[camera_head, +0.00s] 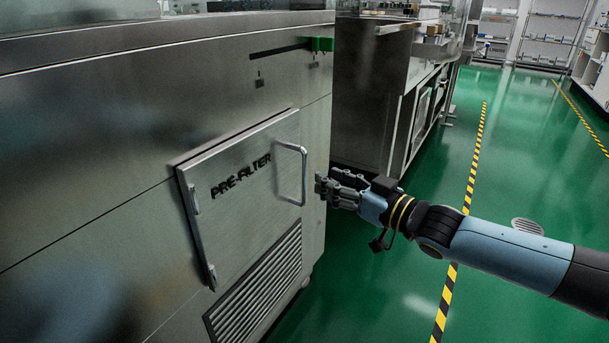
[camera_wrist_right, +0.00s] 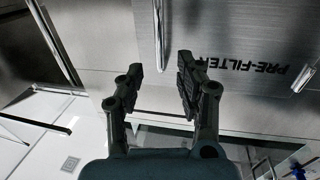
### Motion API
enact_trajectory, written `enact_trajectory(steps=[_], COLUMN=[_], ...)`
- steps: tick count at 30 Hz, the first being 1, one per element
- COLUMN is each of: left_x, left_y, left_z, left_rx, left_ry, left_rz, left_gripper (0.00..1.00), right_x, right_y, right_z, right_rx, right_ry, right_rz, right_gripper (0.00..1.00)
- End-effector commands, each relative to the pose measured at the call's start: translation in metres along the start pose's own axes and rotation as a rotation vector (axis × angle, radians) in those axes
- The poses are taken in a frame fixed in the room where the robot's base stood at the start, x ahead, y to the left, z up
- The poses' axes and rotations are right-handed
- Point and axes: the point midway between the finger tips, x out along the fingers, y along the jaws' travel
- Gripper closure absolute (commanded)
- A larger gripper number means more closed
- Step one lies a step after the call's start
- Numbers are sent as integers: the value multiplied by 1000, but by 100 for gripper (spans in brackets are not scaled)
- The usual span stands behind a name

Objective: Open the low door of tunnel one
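The low door (camera_head: 240,165) is a steel panel marked PRE-FILTER on the side of the steel machine. It looks shut and stands slightly proud of the side, with hinges along its left edge. Its handle (camera_head: 304,174) is an upright bar at the right edge. My right gripper (camera_head: 322,188) is just right of the handle, its fingers pointing at it. In the right wrist view my fingers (camera_wrist_right: 165,80) are apart with nothing between their tips. The handle (camera_wrist_right: 159,32) shows beyond the tips, roughly in line with the gap. My left gripper is not in view.
A louvred vent (camera_head: 258,290) is below the door. Another steel unit (camera_head: 372,95) stands behind. The green floor (camera_head: 400,300) to the right is open, with a yellow-black line (camera_head: 472,180).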

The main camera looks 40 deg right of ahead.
Motion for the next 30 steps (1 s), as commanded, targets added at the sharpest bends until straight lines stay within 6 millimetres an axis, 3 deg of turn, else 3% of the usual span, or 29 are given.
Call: enact_trajectory(steps=[10, 18, 27, 30], left_x=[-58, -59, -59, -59], left_y=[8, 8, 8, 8], left_z=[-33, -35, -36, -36], left_rx=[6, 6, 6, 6], left_ry=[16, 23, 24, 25], left_rz=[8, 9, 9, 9], left_gripper=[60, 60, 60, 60], right_x=[55, 77, 78, 78], right_y=[0, 0, 0, 0], right_z=[4, 2, 2, 2], right_rx=[0, 1, 1, 1], right_ry=[0, -2, -3, -3], right_rz=[3, 2, 2, 2], right_gripper=[64, 64, 64, 76])
